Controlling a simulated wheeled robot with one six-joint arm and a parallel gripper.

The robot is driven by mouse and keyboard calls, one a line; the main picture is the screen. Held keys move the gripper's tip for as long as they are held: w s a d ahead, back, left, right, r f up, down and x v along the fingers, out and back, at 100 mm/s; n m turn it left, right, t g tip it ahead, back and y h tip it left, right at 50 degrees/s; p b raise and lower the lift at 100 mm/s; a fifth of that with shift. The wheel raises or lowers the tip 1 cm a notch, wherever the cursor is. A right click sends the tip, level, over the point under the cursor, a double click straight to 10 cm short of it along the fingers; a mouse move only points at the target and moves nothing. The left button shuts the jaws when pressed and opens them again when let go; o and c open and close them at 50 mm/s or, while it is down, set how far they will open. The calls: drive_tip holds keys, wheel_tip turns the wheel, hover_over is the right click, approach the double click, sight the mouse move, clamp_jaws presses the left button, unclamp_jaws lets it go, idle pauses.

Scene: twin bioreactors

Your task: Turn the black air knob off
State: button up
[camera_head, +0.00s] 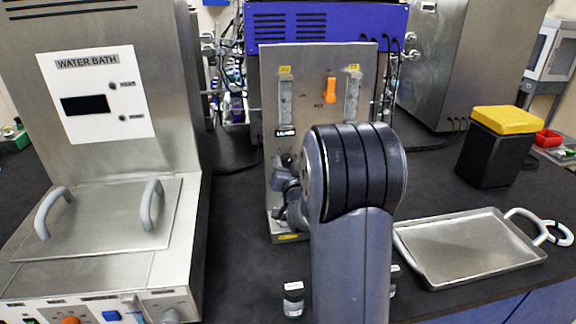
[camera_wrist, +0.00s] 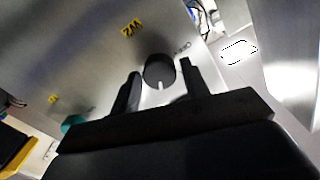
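In the wrist view a round black knob (camera_wrist: 158,69) with a white pointer line sits on the metal panel (camera_wrist: 95,60). The line points toward the bottom of the picture, and printed lettering lies just right of the knob. My gripper (camera_wrist: 161,72) is open, with one finger on each side of the knob. I cannot tell whether either finger touches it. In the head view the panel (camera_head: 300,110) stands upright behind my arm, and my gripper (camera_head: 284,164) is at its lower left. The black knob cannot be made out clearly there.
The panel bears an orange knob (camera_head: 331,90) and two flow tubes. A teal knob (camera_wrist: 73,124) shows in the wrist view. A water bath (camera_head: 95,120) stands left, a metal tray (camera_head: 470,250) right, and a small bottle (camera_head: 293,298) in front.

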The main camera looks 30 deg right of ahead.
drive_tip(key=c, duration=0.7)
drive_tip(key=shift+f+b, duration=0.15)
drive_tip(key=shift+b, duration=0.35)
